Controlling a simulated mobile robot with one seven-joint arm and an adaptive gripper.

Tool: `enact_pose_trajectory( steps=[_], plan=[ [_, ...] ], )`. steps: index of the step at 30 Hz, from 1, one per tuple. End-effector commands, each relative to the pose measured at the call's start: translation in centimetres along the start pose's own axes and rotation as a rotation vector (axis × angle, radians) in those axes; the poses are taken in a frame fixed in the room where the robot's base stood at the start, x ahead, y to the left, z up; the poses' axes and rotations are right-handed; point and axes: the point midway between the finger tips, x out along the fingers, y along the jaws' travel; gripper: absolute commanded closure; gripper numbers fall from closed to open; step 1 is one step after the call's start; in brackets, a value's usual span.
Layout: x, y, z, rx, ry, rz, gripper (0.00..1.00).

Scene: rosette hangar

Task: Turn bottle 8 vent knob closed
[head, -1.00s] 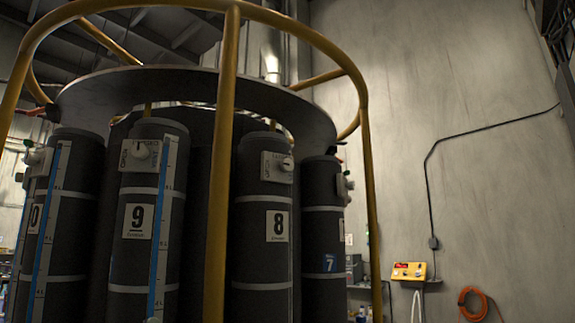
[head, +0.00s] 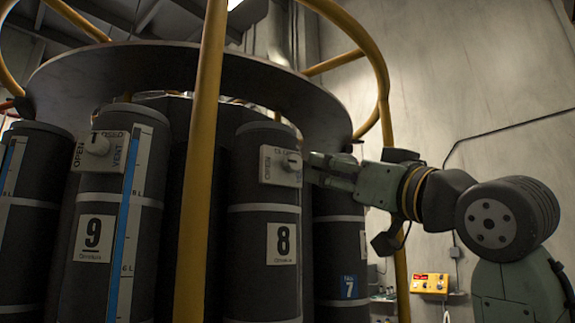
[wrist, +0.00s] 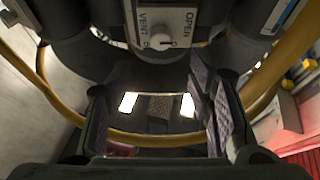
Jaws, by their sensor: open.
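Bottle 8 (head: 265,225) is a dark upright cylinder with a white "8" label, standing in a round rack. Its pale vent knob (head: 291,162) sits on a light plate (head: 272,167) near the bottle's top. My gripper (head: 312,168) is just right of the knob, fingers pointing at it. In the wrist view, the knob (wrist: 160,42) is at top centre on a plate marked VENT and OPEN. My open fingers (wrist: 162,100) are spread wide, below the knob in the picture, with nothing between them. I cannot tell whether a fingertip touches the knob or where it points.
A yellow upright post (head: 201,160) stands in front, left of bottle 8. Bottle 9 (head: 105,225), with its own knob, is left of the post. Bottle 7 (head: 340,245) is behind my gripper. A yellow control box (head: 429,284) hangs on the right wall.

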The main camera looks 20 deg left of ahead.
Motion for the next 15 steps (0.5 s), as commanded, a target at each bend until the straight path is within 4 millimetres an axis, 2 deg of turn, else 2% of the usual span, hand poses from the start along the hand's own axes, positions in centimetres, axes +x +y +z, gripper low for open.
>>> enact_pose_trajectory(
  steps=[15],
  plan=[
    [8.8, -0.1, -0.2, 0.001, -0.001, -0.002, 0.52]
  ],
)
